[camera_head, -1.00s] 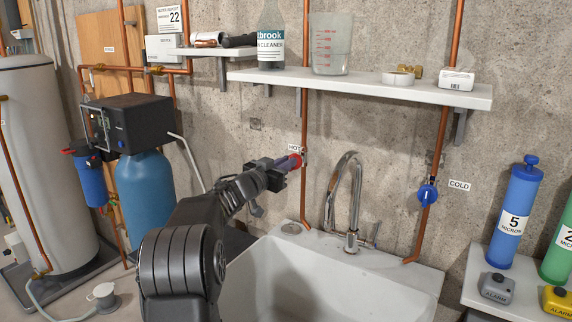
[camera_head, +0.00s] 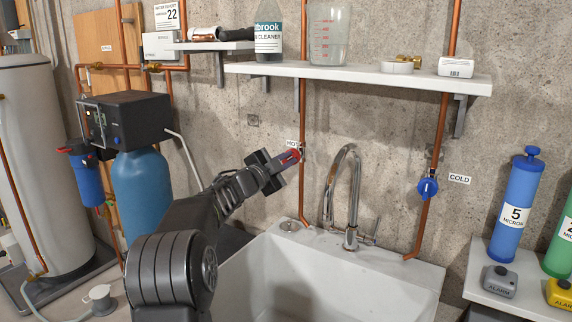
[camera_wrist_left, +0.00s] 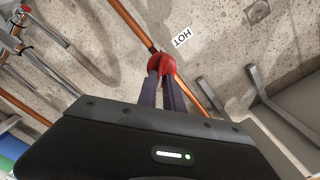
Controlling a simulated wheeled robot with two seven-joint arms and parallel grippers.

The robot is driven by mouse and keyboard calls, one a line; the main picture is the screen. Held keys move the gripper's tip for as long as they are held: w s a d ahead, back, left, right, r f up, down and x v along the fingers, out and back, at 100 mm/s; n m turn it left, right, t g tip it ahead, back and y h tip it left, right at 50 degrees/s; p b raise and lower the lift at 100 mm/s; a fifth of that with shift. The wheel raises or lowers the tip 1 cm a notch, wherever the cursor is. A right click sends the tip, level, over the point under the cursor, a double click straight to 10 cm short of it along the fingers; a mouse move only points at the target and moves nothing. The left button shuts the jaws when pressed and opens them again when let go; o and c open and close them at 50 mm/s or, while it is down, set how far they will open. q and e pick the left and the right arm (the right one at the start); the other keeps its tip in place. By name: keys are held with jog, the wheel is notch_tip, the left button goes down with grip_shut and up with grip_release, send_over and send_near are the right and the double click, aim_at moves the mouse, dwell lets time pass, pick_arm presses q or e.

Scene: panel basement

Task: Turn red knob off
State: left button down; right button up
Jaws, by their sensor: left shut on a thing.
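The red knob (camera_head: 291,155) sits on the copper hot pipe (camera_head: 303,190), just below the HOT label (camera_head: 292,143) on the wall. My left gripper (camera_head: 283,161) reaches it from the left and is shut on it. In the left wrist view the red knob (camera_wrist_left: 162,66) shows between and beyond the two fingertips (camera_wrist_left: 162,78), which partly cover it. The wrist looks turned, with the HOT label (camera_wrist_left: 182,38) tilted in that view. My right gripper does not show.
A white sink (camera_head: 330,265) with a chrome faucet (camera_head: 345,195) lies below. A blue knob (camera_head: 427,187) is on the cold pipe at right. A white shelf (camera_head: 365,80) with a bottle and jug hangs above. A blue tank (camera_head: 143,205) stands left.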

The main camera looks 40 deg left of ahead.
pick_arm(q)
jog(key=shift+d+f+m+b, duration=0.1)
jog(key=shift+f+m+b, duration=0.15)
jog(key=shift+m+b, duration=1.15)
jog(key=shift+f+m+b, duration=0.2)
jog(key=shift+m+b, duration=0.15)
jog(key=shift+m, duration=2.05)
jog(key=c, duration=1.5)
grip_release()
jog(key=s, duration=0.2)
jog(key=s+b, duration=0.1)
jog(key=s, duration=0.2)
jog(key=s+d, duration=0.1)
jog(key=s, duration=0.1)
jog(key=shift+s, duration=0.4)
